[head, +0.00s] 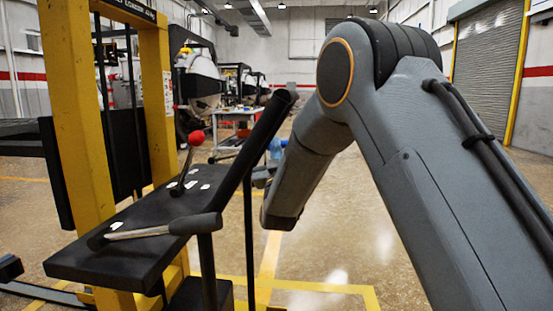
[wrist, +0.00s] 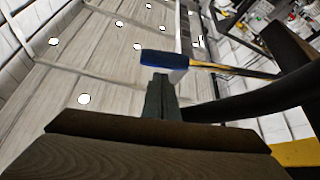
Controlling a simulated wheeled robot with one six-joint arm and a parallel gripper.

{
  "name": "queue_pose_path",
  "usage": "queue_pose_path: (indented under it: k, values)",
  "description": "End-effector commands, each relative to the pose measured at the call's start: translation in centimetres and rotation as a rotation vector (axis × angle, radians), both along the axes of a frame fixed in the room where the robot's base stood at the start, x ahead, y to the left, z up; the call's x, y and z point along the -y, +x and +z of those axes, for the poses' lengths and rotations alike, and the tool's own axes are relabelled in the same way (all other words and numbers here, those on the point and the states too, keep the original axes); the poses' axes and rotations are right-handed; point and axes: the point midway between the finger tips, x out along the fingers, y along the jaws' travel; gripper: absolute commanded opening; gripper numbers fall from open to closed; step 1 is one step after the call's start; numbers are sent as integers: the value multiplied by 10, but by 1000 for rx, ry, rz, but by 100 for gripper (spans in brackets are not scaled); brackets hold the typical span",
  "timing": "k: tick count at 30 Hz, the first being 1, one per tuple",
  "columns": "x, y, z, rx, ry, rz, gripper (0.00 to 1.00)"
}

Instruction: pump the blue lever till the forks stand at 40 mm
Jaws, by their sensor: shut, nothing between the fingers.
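The blue lever (wrist: 174,60) shows in the wrist view as a blue grip on a rod that runs off to the right. My gripper (wrist: 160,92) is shut and empty, its fingertips just below the blue grip in that view. I cannot tell whether they touch. In the head view my arm reaches down toward the lift, and the gripper itself is not clearly seen. The yellow-masted lift (head: 70,110) stands at the left.
A black shelf (head: 120,262) on the lift carries a grey-handled lever (head: 150,232) and a red-knobbed lever (head: 195,138). A slanted black bar (head: 250,135) rises beside my arm. Open floor (head: 345,250) lies to the right, with a table behind.

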Motion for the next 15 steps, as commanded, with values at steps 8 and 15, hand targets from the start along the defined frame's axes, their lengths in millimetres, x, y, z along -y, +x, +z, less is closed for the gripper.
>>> queue_pose_path:
  k: [8, 15]
  values:
    - [-2, 15, 8, -1, 0, 1, 0]
    - [-2, 15, 8, -1, 0, 1, 0]
